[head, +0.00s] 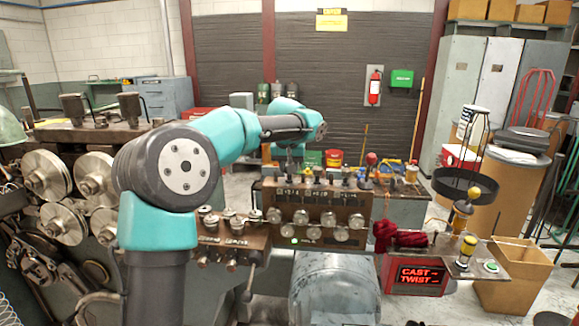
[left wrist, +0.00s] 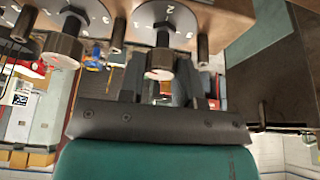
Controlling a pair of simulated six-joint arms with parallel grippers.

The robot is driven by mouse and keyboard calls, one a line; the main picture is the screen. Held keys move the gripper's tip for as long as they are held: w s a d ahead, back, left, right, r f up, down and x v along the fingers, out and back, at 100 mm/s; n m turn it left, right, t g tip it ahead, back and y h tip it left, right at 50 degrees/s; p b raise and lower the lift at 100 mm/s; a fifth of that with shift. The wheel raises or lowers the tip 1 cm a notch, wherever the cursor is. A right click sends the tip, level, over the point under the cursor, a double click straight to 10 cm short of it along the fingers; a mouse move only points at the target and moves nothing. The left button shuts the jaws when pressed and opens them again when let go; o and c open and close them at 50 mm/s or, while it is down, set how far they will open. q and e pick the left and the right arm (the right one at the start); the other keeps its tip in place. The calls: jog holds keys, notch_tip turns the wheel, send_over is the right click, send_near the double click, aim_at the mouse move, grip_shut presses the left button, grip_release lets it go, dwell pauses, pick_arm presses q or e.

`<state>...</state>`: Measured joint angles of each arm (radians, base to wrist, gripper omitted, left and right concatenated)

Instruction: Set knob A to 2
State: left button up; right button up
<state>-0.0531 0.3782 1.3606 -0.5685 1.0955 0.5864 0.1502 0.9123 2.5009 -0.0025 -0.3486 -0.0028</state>
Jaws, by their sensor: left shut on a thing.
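My left gripper (head: 290,160) comes down over the top of the brown control panel (head: 325,193) at the centre of the head view. In the left wrist view the left gripper (left wrist: 162,85) has its two fingers on either side of a dark round knob (left wrist: 160,64) and is shut on it. A pale dial plate (left wrist: 166,20) with numbers, a 2 among them, lies behind this knob. A second knob (left wrist: 66,48) with its own dial is to its left. I cannot read which knob is A. My right gripper is not in view.
A red-lit display (head: 417,275) reads CAST and TWIST. A red bundle (head: 400,236) lies beside the panel. Large metal discs (head: 46,175) are at the left.

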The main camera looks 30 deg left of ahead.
pick_arm(q)
jog(key=m+h, duration=0.1)
jog(key=m, duration=0.1)
jog(key=m+h, duration=0.1)
jog(key=m, duration=0.2)
jog(key=shift+a+m+t, duration=0.1)
jog(key=shift+m+t, duration=0.2)
jog(key=m+h, duration=0.2)
jog(key=m, duration=0.3)
jog(key=shift+m, duration=0.3)
jog(key=shift+g, duration=0.4)
jog(key=o, duration=0.9)
jog(key=v, duration=1.7)
jog(key=shift+a+r, duration=0.15)
jog(key=shift+a, duration=0.1)
